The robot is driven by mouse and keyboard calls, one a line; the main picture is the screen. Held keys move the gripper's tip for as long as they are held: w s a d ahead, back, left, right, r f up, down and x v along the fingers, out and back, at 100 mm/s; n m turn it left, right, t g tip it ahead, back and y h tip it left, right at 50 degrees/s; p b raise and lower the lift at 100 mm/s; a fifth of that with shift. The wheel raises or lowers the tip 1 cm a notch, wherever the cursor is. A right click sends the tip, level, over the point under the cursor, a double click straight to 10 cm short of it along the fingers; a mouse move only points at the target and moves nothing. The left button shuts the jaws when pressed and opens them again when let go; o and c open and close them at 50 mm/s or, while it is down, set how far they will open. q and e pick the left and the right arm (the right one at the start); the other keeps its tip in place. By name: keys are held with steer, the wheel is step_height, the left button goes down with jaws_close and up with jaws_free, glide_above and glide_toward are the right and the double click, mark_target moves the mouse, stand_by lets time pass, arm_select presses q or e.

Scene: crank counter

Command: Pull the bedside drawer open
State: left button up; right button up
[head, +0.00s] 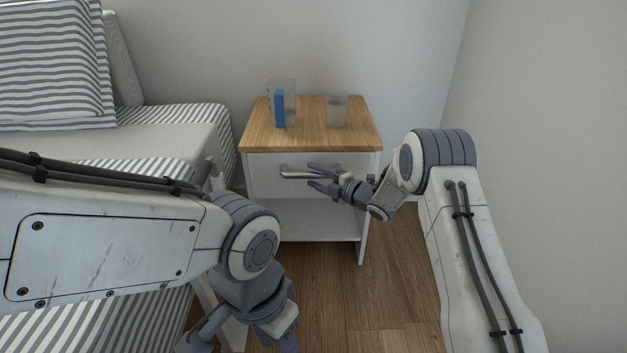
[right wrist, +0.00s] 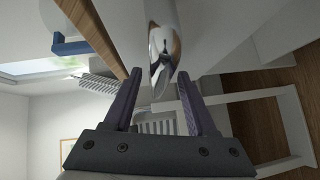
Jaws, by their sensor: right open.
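The bedside table has a wooden top and a white drawer (head: 265,186); the drawer front looks flush with the cabinet. A shiny metal bar handle (head: 297,172) runs across the drawer front. My right gripper (head: 314,176) is open at the handle, its purple fingers partly covering the handle's right part. In the right wrist view the handle (right wrist: 164,62) lies between the two open fingertips (right wrist: 160,80), with gaps on both sides. My left gripper (head: 284,340) hangs low at the bottom edge, its fingertips cut off, well away from the drawer.
On the wooden top (head: 310,142) stand a clear container (head: 289,90) with a blue item (head: 279,109) in front, and a glass (head: 336,112). The bed (head: 170,115) is on the left, a wall (head: 550,120) on the right. Open shelf space (head: 310,220) lies below the drawer.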

steer(key=shift+w+a, duration=0.3)
steer(key=shift+a, duration=0.05)
jaws_close()
stand_by(1.2)
